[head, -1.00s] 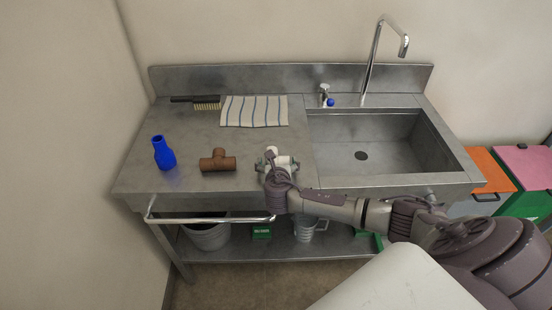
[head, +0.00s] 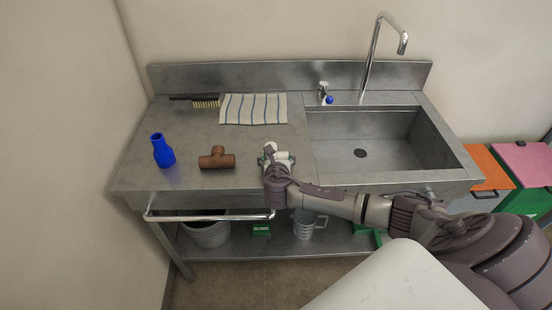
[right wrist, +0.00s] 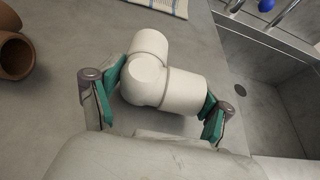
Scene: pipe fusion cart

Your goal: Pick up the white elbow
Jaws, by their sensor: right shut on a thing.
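The white elbow (right wrist: 155,75) lies between the fingers of my right gripper (right wrist: 160,95) in the right wrist view. The green pads touch it on its left and right sides, so the gripper is shut on it. In the head view the elbow (head: 272,148) shows only in part behind my right gripper (head: 276,160), over the steel counter near its front edge. I cannot tell whether the elbow rests on the counter or is just above it. My left gripper is not in view.
A striped towel (head: 253,109) and a brush (head: 205,102) lie behind. The sink (head: 375,150) with its tall faucet (head: 371,60) is to the right. A front rail (head: 205,217) runs below the counter edge.

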